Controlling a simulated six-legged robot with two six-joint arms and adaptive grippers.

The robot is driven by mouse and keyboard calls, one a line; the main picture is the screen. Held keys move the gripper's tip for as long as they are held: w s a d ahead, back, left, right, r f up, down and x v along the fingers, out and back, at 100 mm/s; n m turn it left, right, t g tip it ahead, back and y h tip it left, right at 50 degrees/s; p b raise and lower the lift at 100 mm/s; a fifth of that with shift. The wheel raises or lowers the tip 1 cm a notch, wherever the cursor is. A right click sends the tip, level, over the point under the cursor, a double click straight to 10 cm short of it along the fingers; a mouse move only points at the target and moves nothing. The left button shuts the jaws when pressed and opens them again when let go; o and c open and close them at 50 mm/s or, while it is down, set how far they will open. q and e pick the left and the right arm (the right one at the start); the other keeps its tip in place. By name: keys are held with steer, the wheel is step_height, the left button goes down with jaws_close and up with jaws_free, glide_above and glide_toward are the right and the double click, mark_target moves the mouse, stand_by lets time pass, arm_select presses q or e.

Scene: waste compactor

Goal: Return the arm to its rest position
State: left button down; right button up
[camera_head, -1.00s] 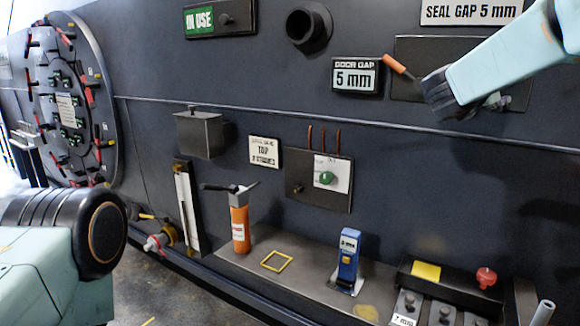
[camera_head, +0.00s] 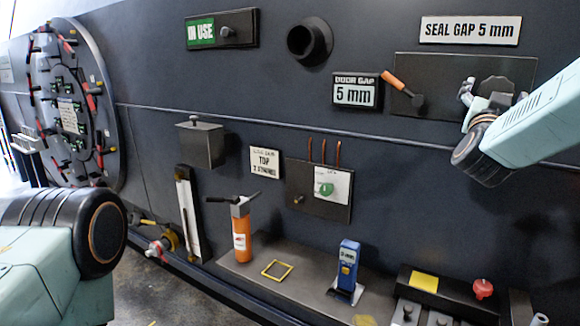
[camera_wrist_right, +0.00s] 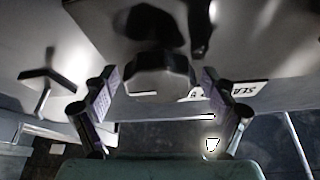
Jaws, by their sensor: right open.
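My right arm (camera_head: 535,115) comes in from the right in the head view. Its gripper (camera_head: 490,93) is in front of the dark upper-right panel, beside a dark knob (camera_head: 497,86) that it partly covers. In the right wrist view the two fingers of the right gripper (camera_wrist_right: 158,78) stand apart, with a dark faceted knob (camera_wrist_right: 160,80) showing between and beyond them. I see nothing held. I cannot tell whether the fingers touch the knob. A black rounded joint of my left arm (camera_head: 98,232) fills the lower left of the head view; the left gripper is out of frame.
An orange-handled lever (camera_head: 394,80) sticks out left of the right gripper. Below, a ledge carries an orange bottle-like tool (camera_head: 241,228), a yellow square frame (camera_head: 277,270) and a blue gauge (camera_head: 347,268). A round hatch (camera_head: 75,110) is at far left.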

steer(key=n+y+p, duration=0.1)
steer(key=n, duration=0.1)
steer(key=shift+d+n+t, duration=0.15)
steer(key=shift+n+t, duration=0.15)
steer(key=shift+n, duration=0.3)
steer(key=shift+f, duration=0.1)
